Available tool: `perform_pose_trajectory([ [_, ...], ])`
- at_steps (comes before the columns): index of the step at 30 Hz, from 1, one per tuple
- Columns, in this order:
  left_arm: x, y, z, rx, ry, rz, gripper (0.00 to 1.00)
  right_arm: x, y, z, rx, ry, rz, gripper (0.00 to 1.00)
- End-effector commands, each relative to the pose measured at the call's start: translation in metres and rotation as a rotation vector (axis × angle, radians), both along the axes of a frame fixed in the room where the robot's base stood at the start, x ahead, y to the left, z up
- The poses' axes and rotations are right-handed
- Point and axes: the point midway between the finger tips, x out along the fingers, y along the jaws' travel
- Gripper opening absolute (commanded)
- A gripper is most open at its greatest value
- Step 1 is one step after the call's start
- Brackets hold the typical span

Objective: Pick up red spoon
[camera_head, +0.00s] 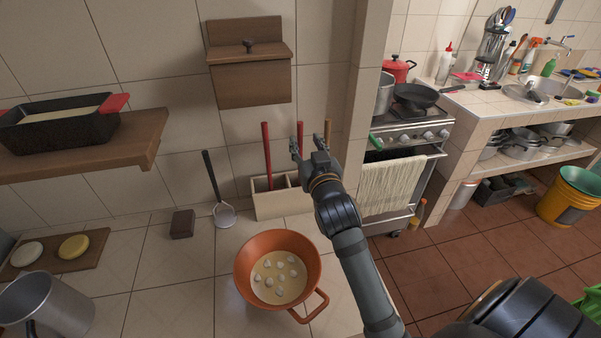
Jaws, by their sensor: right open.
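A long red handle (266,152) stands upright in a wooden holder box (285,205) against the tiled wall. A second red handle (300,132) shows beside it, partly hidden by my right gripper. I cannot tell which of the two belongs to the red spoon, as their lower ends are hidden. My right gripper (306,149) is open above the holder, with its fingertips around the second red handle in the picture. I cannot tell whether it touches the handle. My left gripper is not in view.
A brown handle (327,131) stands at the holder's right. An orange pot (246,278) with pale lumps sits on the counter in front. A ladle (223,214) leans at the left near a small brown block (182,224). A wooden box (248,80) hangs above.

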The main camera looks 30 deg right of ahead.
Motion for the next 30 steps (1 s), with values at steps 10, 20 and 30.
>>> perform_pose_trajectory([
  [10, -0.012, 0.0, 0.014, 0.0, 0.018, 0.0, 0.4, 0.043, -0.006, 0.001, 0.0, -0.001, 0.001, 0.42],
  [20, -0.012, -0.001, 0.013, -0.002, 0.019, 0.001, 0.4, 0.043, -0.006, 0.001, 0.0, 0.0, 0.001, 0.21],
  [30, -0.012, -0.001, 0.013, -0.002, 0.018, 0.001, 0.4, 0.042, -0.006, 0.001, 0.0, -0.001, 0.001, 0.0],
])
